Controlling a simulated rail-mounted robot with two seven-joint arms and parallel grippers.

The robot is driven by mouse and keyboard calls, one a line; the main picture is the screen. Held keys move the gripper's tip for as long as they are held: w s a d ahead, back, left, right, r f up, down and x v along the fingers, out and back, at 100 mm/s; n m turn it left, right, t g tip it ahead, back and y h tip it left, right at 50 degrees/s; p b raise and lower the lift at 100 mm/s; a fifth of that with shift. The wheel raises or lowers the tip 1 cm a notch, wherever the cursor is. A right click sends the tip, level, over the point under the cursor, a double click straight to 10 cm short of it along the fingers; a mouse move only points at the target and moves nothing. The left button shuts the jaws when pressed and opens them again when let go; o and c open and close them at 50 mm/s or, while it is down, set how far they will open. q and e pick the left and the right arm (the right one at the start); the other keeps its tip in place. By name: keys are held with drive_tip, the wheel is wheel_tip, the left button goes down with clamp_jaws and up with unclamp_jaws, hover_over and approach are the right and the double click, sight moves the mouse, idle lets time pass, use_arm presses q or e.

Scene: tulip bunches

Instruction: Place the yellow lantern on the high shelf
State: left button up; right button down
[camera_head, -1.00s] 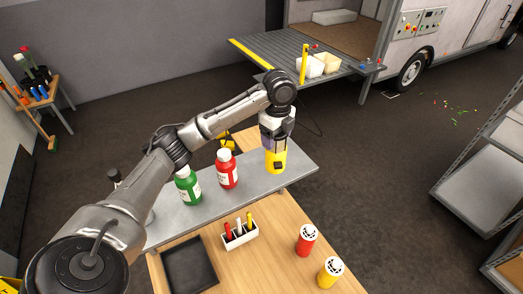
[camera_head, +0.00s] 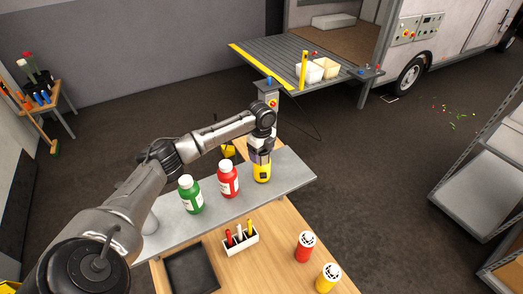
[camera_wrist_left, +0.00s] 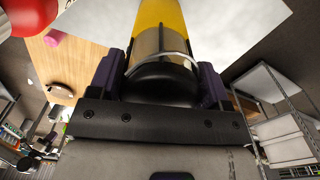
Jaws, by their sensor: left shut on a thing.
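The yellow lantern (camera_head: 262,173) has a dark cap and stands about upright at the grey high shelf (camera_head: 290,180), just right of the red bottle. My left gripper (camera_head: 261,156) is shut on the lantern's upper end from above. In the left wrist view, the lantern (camera_wrist_left: 160,25) shows its yellow body, clear middle and black end between the two fingers of my gripper (camera_wrist_left: 160,82). Whether its base touches the shelf I cannot tell. My right gripper is not in view.
A red bottle (camera_head: 228,181) and a green bottle (camera_head: 190,196) stand on the shelf to the left. Below on the wooden table are a white pen holder (camera_head: 241,241), a black tray (camera_head: 190,272), and red (camera_head: 304,248) and yellow (camera_head: 327,278) shakers. The shelf's right end is clear.

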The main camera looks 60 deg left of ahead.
use_arm(q)
drive_tip(key=shift+f, duration=0.2)
drive_tip(key=o, duration=1.4)
drive_tip(key=shift+f, duration=0.15)
